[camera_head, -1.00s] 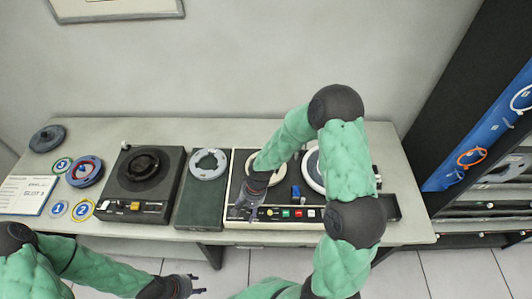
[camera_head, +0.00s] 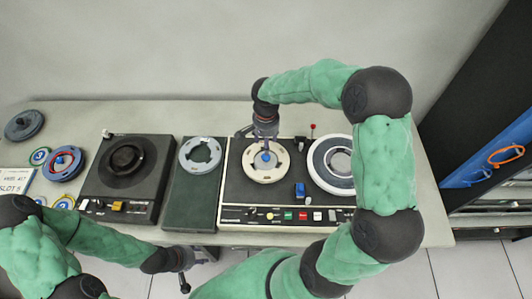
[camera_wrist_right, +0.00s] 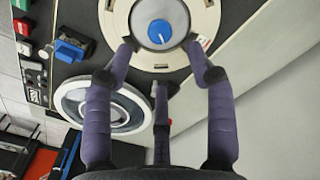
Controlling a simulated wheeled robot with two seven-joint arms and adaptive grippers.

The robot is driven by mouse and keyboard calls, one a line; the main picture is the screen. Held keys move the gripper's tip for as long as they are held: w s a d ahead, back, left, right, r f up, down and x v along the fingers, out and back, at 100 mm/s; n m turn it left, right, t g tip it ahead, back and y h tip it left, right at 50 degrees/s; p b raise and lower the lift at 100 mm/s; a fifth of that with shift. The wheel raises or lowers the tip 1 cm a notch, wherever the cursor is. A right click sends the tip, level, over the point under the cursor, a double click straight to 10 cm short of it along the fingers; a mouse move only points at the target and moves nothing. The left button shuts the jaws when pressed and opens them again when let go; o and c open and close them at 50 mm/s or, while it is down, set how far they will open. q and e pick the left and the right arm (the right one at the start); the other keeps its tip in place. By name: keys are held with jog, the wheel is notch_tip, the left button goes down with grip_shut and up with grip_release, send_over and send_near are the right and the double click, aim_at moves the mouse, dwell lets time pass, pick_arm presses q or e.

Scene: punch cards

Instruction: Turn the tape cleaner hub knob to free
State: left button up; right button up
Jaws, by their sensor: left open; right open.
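In the right wrist view the round blue knob (camera_wrist_right: 160,31) carries a white mark. My right gripper (camera_head: 263,140) is open above the knob; in its wrist view the spread fingers (camera_wrist_right: 158,58) point toward the reel and look apart from the knob. My left gripper (camera_head: 186,270) is open and empty in front of the table's edge, far from the deck.
A white reel (camera_head: 318,165) sits on the deck's right hub, by a blue block (camera_head: 299,190) and a red-tipped pin (camera_head: 313,127). A black deck (camera_head: 98,186), a grey ring (camera_head: 185,158) and several small reels lie left. The table's back strip is clear.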

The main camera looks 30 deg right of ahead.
aim_at(266, 158)
notch_tip(266, 158, down, 8)
jog(key=shift+b, duration=0.35)
grip_shut()
